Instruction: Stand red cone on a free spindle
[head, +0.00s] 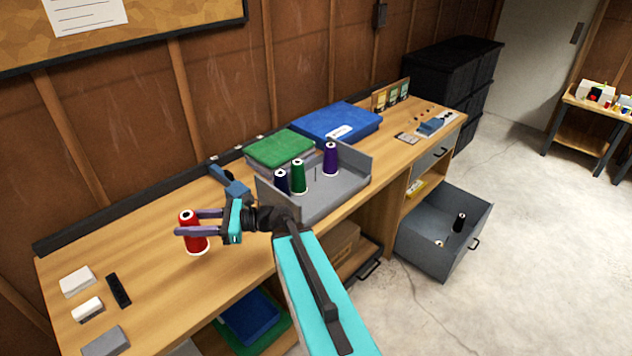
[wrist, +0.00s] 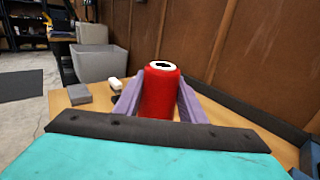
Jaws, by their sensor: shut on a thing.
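The red cone (head: 196,240) is upright at the left part of the workbench, between the fingers of my gripper (head: 194,222). My gripper is shut on it. In the wrist view the red cone (wrist: 159,95) stands between the two purple fingers, its white top with a dark hole facing up. I cannot tell whether its base touches the bench. A grey spindle tray (head: 338,198) is on the bench to the right. It holds a dark navy cone (head: 282,181), a green cone (head: 298,177) and a purple cone (head: 331,160). A bare spindle (head: 316,173) shows between the green and purple cones.
A green box (head: 279,148) and a blue box (head: 337,122) lie behind the tray. A blue tool (head: 230,182) lies between gripper and boxes. White and grey blocks (head: 77,281) are at the bench's left end. An open drawer (head: 430,255) holds a black cone (head: 459,223).

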